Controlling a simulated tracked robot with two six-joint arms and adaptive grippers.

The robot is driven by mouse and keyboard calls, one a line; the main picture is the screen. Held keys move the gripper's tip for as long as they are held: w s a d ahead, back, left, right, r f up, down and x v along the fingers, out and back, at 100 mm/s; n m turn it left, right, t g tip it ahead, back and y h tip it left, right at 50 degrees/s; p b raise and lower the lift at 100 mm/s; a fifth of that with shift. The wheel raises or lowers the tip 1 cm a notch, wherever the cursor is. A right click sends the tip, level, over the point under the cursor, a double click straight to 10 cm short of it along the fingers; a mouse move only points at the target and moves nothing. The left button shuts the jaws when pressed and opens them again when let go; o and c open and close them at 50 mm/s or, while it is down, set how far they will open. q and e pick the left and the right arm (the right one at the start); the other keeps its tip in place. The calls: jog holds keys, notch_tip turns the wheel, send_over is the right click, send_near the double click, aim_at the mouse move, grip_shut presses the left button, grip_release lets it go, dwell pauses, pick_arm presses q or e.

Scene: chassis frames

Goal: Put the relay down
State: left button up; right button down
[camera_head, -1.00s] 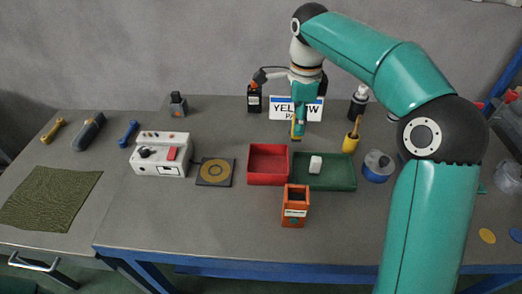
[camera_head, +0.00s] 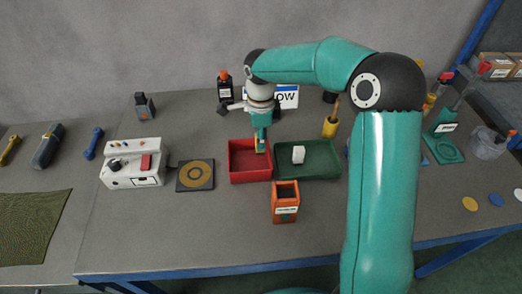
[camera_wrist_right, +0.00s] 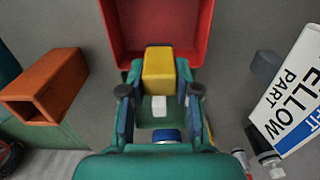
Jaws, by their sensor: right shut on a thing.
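My right gripper (camera_head: 260,146) is shut on a small yellow block, the relay (camera_wrist_right: 158,67), which sits between its fingertips in the wrist view. In the head view the relay (camera_head: 259,147) shows at the red tray (camera_head: 250,177), near its back right part. I cannot tell its exact height there. The red tray also shows just beyond the relay in the wrist view (camera_wrist_right: 118,35). My left gripper is not in view.
An orange open box (camera_head: 285,205) stands in front of the trays. A round-ringed black pad (camera_head: 195,176) and a white control box (camera_head: 133,167) lie to the left. A "YELLOW PART" sign (camera_head: 287,97) and a black bottle (camera_head: 224,88) stand behind. The front table strip is clear.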

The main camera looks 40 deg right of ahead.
aim_at(261, 152)
jog(key=shift+s+f+p, duration=0.1)
jog(key=shift+f+p, duration=0.2)
jog(key=shift+f, duration=2.8)
jog(key=shift+f, duration=0.1)
jog(key=c, duration=0.8)
grip_release()
jog(key=shift+c, duration=0.2)
notch_tip(261, 152, up, 12)
jog(key=shift+r+b, duration=0.15)
jog(key=shift+b, duration=0.35)
